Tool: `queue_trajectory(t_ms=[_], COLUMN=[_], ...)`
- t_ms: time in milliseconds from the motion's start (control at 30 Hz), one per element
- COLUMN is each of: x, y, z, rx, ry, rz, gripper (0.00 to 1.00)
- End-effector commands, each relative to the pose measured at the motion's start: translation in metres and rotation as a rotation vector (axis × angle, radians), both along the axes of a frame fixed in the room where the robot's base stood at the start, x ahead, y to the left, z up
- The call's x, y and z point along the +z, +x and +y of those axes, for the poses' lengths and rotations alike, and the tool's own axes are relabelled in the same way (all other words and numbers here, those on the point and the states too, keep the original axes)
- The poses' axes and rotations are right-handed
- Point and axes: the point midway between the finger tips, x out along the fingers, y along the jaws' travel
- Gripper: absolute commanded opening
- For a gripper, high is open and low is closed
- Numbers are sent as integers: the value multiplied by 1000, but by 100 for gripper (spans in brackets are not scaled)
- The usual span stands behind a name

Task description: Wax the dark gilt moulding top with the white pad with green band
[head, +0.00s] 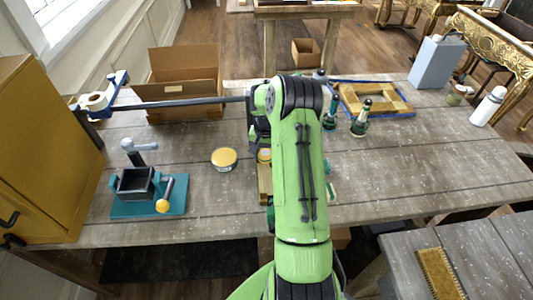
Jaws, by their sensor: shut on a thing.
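My gripper (260,135) is mostly hidden behind my green arm over the middle of the table; only a dark part shows, and its fingertips are covered. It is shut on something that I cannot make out. A small white and green thing (332,192) peeks out right of my arm; I cannot tell whether it is the pad with the green band. A piece of light wood or gilt (264,180) shows left of my arm, mostly covered. I cannot tell whether it belongs to the dark gilt moulding.
An open yellow tin (224,158) stands left of my arm. A teal-based stand (150,205), a cardboard box (185,85) and a long dark bar (180,103) are further left. Green bottles (361,120) and a blue-edged frame (400,113) are at the back. The right of the table (440,160) is clear.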

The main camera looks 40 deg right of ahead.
Motion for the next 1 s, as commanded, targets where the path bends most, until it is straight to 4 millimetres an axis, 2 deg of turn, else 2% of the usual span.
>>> queue_trajectory(t_ms=[33, 633, 800, 1000], x=[14, 68, 75, 75], y=[1, 4, 4, 4], z=[0, 9, 10, 11], rx=[1, 10, 12, 12], ry=[-3, -3, -2, -2], rz=[-4, -3, -2, -2], gripper=[17, 17, 17, 17])
